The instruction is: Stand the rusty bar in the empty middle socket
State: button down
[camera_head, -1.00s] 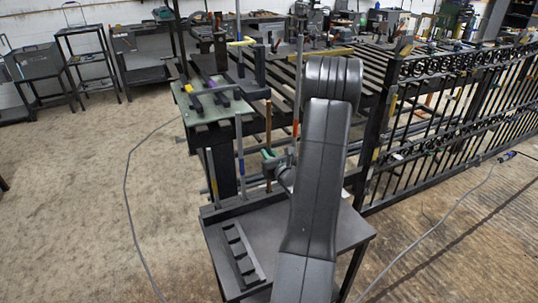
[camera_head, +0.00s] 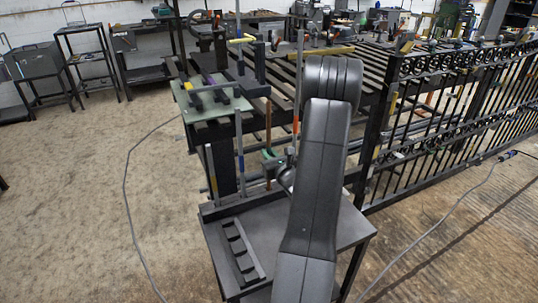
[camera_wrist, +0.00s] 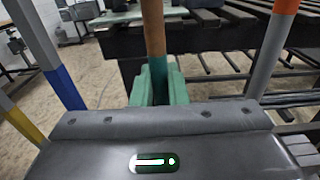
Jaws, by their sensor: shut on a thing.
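The rusty bar (camera_head: 268,118) stands about upright between a blue-banded bar (camera_head: 240,150) on its left and an orange-banded grey bar (camera_head: 297,110) on its right. My gripper (camera_wrist: 157,88) is shut on the rusty bar (camera_wrist: 153,28), its green fingers on both sides of a green stretch of it. The gripper also shows in the head view (camera_head: 270,156), partly behind my arm. The bar's lower end reaches down near the back edge of the small dark table (camera_head: 270,225). The middle socket is hidden, and I cannot tell whether the bar's foot is inside it.
A notched dark rack (camera_head: 243,254) lies on the small table's front left. A yellow-banded bar (camera_head: 210,170) stands farther left. A slatted bench (camera_head: 350,65) is behind, and a black scroll gate (camera_head: 430,125) stands to the right. The floor at left is open, apart from a cable.

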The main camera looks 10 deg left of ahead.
jog(key=shift+f, duration=0.1)
jog(key=c, duration=1.3)
grip_release()
jog(key=shift+c, duration=0.2)
jog(key=shift+f, duration=0.1)
jog(key=b+v, duration=0.2)
jog(key=v, duration=1.1)
jog(key=shift+s+d, duration=0.3)
jog(key=x, duration=0.4)
jog(key=p+x, duration=0.1)
jog(key=x, duration=0.4)
jog(key=p+x, duration=0.1)
jog(key=x, duration=0.3)
jog(key=shift+w+a+r, duration=0.25)
jog(key=shift+w+a, duration=0.05)
